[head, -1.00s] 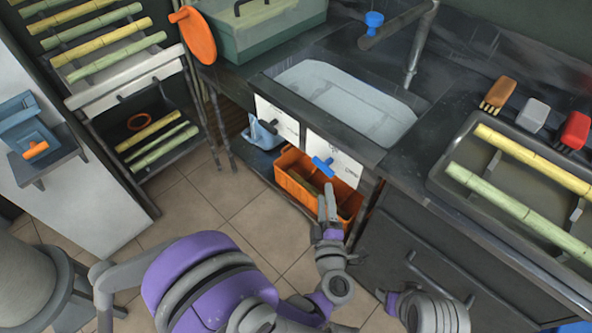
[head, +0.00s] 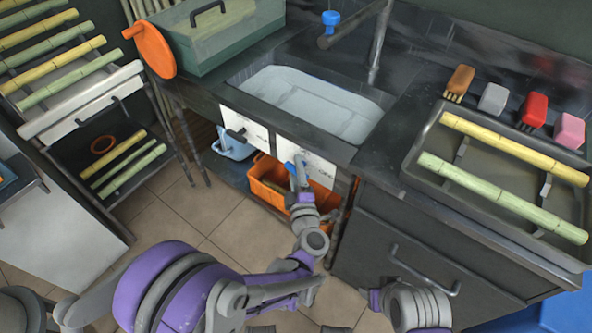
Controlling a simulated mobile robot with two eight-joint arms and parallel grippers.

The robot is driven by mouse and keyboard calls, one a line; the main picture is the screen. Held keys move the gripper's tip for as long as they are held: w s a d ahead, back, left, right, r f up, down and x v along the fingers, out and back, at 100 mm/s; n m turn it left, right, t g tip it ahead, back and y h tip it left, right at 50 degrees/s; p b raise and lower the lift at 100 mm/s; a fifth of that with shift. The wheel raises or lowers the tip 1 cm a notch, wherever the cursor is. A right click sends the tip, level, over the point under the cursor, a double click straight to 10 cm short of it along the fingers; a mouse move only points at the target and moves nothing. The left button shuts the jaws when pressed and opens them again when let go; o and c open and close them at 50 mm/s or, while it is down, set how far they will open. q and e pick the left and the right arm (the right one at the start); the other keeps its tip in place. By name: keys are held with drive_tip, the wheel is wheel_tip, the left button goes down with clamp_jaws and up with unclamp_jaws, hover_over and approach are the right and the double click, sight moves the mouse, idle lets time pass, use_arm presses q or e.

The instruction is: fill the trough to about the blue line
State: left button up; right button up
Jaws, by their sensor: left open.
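The trough (head: 273,88) is a pale basin set into the dark counter. Its inside looks whitish-blue; I cannot make out a blue line or tell the water level. A dark tap (head: 352,30) with a blue knob (head: 331,18) stands behind it. Below the trough, two white panels carry a dark handle (head: 236,134) and, on the right one (head: 318,168), a blue handle (head: 289,166). My left gripper (head: 299,172) is open at the blue handle, partly covering it; I cannot tell whether they touch.
An orange crate (head: 262,184) and a light blue jug (head: 233,147) stand on the shelf beneath. A green box (head: 225,40) is at the left. Tiled floor is open.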

use_arm(q)
clamp_jaws()
drive_tip(key=shift+r+p, duration=0.15)
drive_tip(key=shift+p, duration=0.25)
drive_tip(key=shift+n+g+p, duration=0.35)
drive_tip(key=shift+n+g, duration=0.35)
drive_tip(key=shift+f, duration=0.2)
unclamp_jaws()
